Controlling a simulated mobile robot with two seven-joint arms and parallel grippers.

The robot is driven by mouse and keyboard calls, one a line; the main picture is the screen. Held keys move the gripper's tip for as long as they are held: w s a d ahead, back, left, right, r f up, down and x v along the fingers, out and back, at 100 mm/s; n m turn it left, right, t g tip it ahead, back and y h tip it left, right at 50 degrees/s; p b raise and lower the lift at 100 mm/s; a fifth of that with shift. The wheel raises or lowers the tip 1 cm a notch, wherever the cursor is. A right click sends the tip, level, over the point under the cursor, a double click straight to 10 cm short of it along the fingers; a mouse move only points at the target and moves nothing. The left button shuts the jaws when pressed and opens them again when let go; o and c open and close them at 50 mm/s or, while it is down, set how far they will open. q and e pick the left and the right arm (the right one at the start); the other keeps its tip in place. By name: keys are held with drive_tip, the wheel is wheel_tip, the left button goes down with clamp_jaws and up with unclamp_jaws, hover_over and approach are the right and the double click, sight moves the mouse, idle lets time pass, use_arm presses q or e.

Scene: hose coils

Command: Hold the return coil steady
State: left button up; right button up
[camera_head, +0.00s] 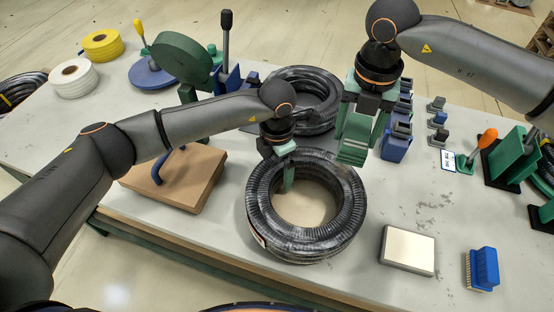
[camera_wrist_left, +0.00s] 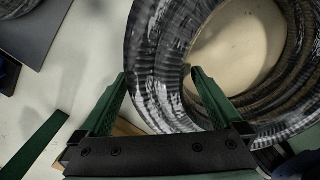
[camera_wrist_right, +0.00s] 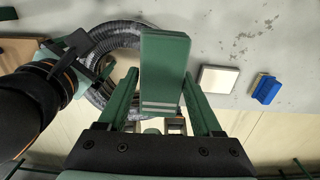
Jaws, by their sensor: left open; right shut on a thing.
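A black ribbed hose coil (camera_head: 343,225) lies flat at the table's front middle. A second black coil (camera_head: 322,82) lies behind it on a dark mat; no readable label shows which is the return coil. My left gripper (camera_head: 284,178) is open at the front coil's left side. In the left wrist view its fingers (camera_wrist_left: 158,76) straddle the coil's wall (camera_wrist_left: 160,45), one by the outer edge and one by the hole; contact is unclear. My right gripper (camera_wrist_right: 165,108) is shut on a green block (camera_wrist_right: 165,62) with pale stripes, held above the coil's far right side.
A brown board (camera_head: 195,190) with a blue handle lies left of the front coil. A pale-topped plate (camera_head: 408,248) and a blue brush (camera_head: 484,266) lie to the right. Blue blocks (camera_head: 396,146) stand behind, and an orange-handled tool (camera_head: 488,138) farther right. Tape rolls (camera_head: 73,78) stand far left.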

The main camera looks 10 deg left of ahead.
use_arm(q)
drive_tip(key=shift+c, duration=0.2)
clamp_jaws()
idle(0.6)
idle(1.2)
